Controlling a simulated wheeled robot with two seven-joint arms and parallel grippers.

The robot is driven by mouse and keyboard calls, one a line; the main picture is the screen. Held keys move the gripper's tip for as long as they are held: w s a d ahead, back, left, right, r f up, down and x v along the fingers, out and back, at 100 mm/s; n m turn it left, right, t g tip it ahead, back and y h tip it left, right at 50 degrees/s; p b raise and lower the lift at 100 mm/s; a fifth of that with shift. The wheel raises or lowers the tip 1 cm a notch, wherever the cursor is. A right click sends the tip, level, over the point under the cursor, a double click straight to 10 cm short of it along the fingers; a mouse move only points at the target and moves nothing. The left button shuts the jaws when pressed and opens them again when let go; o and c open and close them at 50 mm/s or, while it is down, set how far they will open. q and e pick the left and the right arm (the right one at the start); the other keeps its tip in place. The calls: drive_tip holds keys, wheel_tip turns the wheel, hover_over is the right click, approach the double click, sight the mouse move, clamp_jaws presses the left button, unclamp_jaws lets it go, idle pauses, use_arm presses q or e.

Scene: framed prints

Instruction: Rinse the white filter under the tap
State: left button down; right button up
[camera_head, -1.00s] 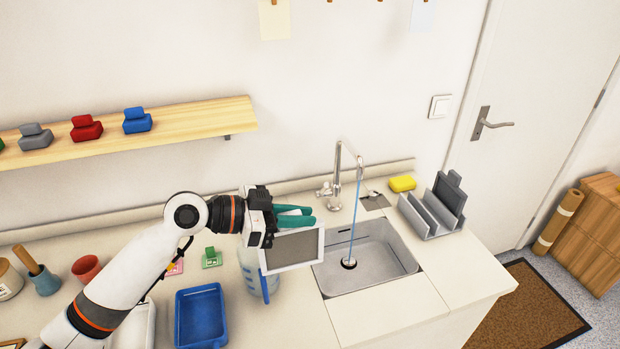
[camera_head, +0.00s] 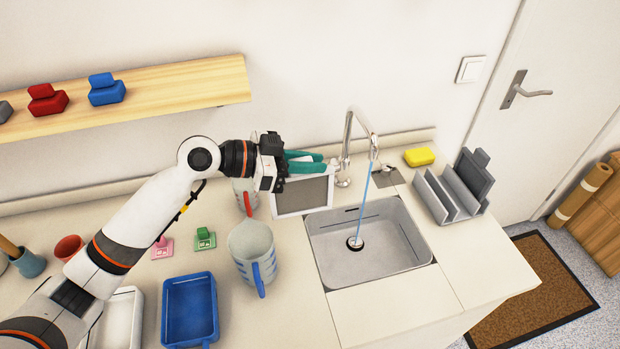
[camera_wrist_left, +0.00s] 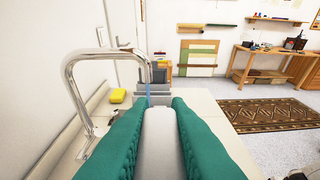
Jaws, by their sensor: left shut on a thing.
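The white filter (camera_head: 302,194) is a white-framed panel with a grey mesh face, hanging upright at the left edge of the sink. My left gripper (camera_head: 312,163), with green fingers, is shut on its top edge. In the left wrist view the filter's white edge (camera_wrist_left: 159,130) shows between the fingers. The tap (camera_head: 347,148) stands behind the sink, right of the gripper. A thin blue stream of water (camera_head: 364,200) falls from its spout into the sink (camera_head: 400,258). The filter is apart from the stream. My right gripper is not in view.
A measuring jug (camera_head: 252,246) with a blue handle and a blue tray (camera_head: 190,310) stand left of the sink. A yellow sponge (camera_head: 419,157) and a grey rack (camera_head: 450,190) are to its right. The front counter is clear.

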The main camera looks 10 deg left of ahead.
sight(333, 182)
use_arm(q)
drive_tip(key=shift+s+f, duration=0.15)
drive_tip(key=shift+f, duration=0.3)
wheel_tip(333, 182, down, 4)
drive_tip(key=shift+f+b, duration=0.15)
drive_tip(key=shift+b, duration=0.7)
drive_tip(key=shift+x, duration=0.95)
drive_tip(key=w+r+b+x, duration=0.1)
drive_tip(key=w+b+x, duration=0.1)
drive_tip(key=x, duration=1)
drive_tip(key=shift+w+a, duration=0.3)
drive_tip(key=shift+a, duration=0.1)
drive_tip(key=shift+r, duration=0.1)
drive_tip(key=shift+s+d, duration=0.1)
